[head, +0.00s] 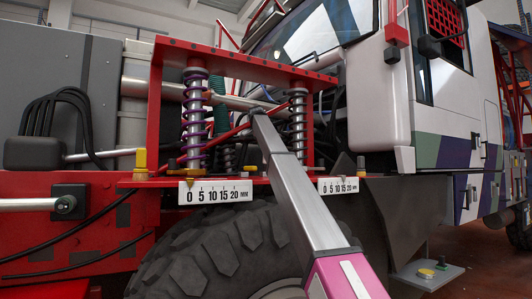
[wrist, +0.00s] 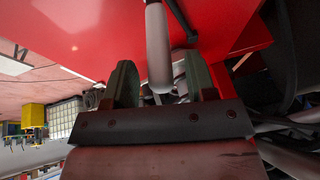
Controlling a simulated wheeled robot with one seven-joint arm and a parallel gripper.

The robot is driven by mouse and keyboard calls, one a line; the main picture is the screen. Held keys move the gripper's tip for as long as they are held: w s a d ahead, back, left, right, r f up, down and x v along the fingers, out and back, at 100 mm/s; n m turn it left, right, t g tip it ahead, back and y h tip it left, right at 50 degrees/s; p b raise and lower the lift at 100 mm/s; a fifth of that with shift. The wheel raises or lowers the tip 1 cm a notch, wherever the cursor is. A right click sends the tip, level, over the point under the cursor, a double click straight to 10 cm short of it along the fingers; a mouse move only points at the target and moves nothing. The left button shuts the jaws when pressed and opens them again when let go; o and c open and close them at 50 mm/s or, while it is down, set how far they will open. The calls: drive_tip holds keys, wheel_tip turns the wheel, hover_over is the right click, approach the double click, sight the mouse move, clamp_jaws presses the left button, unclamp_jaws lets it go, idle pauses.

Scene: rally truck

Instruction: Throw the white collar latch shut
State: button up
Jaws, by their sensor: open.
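In the wrist view, my gripper (wrist: 160,84) is open, with one grey-green finger on each side. A pale grey bar (wrist: 157,45) with a rounded end reaches down between the fingers, with gaps on both sides. I cannot tell whether this bar is the white collar latch, or whether it lies between the fingertips or beyond them. In the head view, my arm reaches up to the red frame, between the purple-coiled shock absorber (head: 194,115) and the grey-coiled one (head: 298,125). The gripper cannot be made out there, and no white collar latch is clearly visible.
The red frame (head: 157,105) surrounds both shocks. White millimetre scales (head: 215,191) and (head: 338,185) hang from its lower rail. A large tyre (head: 215,250) is below, the white cab (head: 375,90) to the right. In the wrist view, a red panel (wrist: 90,30) lies close beyond my fingers.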

drive_tip(key=shift+x, duration=1.2)
clamp_jaws()
drive_tip(key=shift+d, duration=0.1)
drive_tip(key=shift+s, duration=0.1)
